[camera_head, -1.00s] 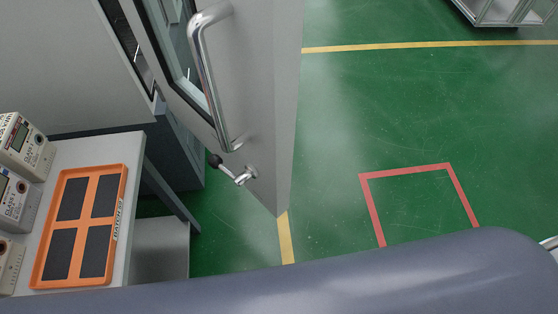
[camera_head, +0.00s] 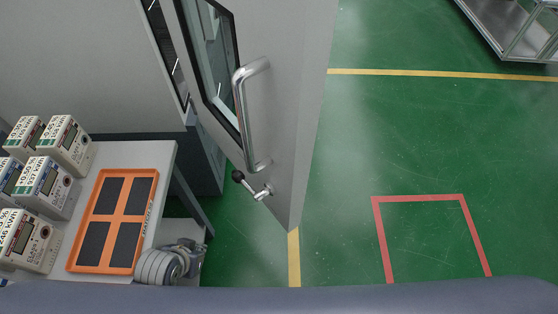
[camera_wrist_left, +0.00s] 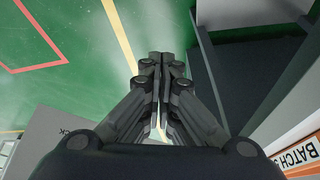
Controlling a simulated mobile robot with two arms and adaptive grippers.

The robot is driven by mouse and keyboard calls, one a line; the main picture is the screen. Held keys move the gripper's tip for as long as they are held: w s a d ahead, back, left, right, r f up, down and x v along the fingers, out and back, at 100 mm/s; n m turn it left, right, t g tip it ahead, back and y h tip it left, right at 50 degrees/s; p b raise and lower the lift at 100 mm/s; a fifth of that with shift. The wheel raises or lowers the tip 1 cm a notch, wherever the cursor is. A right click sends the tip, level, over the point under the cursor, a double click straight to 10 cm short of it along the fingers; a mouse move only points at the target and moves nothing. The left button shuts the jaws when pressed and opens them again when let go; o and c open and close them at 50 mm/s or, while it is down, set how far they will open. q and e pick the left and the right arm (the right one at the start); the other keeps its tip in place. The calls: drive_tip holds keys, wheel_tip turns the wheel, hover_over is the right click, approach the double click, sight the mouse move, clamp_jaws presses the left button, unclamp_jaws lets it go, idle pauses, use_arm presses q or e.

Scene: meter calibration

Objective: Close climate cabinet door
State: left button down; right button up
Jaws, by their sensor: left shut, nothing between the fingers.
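The climate cabinet door (camera_head: 290,110) stands open in the head view, swung out over the green floor. Its window is at the left, with a long metal bar handle (camera_head: 242,115) beside it. A latch lever (camera_head: 258,190) with a black knob sits below the handle. The cabinet (camera_head: 80,65) is the large grey body on the left. My left gripper (camera_wrist_left: 160,62) is shut and empty in the wrist view, its dark fingers together above the floor, with no door contact visible. My right gripper is not in view.
A bench (camera_head: 160,165) at the left holds an orange tray (camera_head: 156,178) and several meters (camera_head: 68,145). Part of my arm shows by the tray's lower right. A metal-framed cart (camera_head: 510,25) stands top right. The floor with the red outline (camera_head: 418,198) is clear.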

use_arm(q)
wheel_tip(320, 180, up, 9)
drive_tip(key=w+m+t+h+p, duration=0.1)
drive_tip(key=w+m+t, duration=0.1)
drive_tip(key=m+t+h, duration=0.4)
drive_tip(key=m+h, duration=0.2)
drive_tip(key=h, duration=0.7)
approach(292, 162)
drive_tip(key=v, duration=0.7)
drive_tip(key=p+x, duration=0.3)
drive_tip(key=x, duration=1)
drive_tip(key=shift+w+d+f, duration=0.15)
drive_tip(key=shift+w+d, duration=0.05)
drive_tip(key=shift+d, duration=0.25)
drive_tip(key=shift+w, duration=0.15)
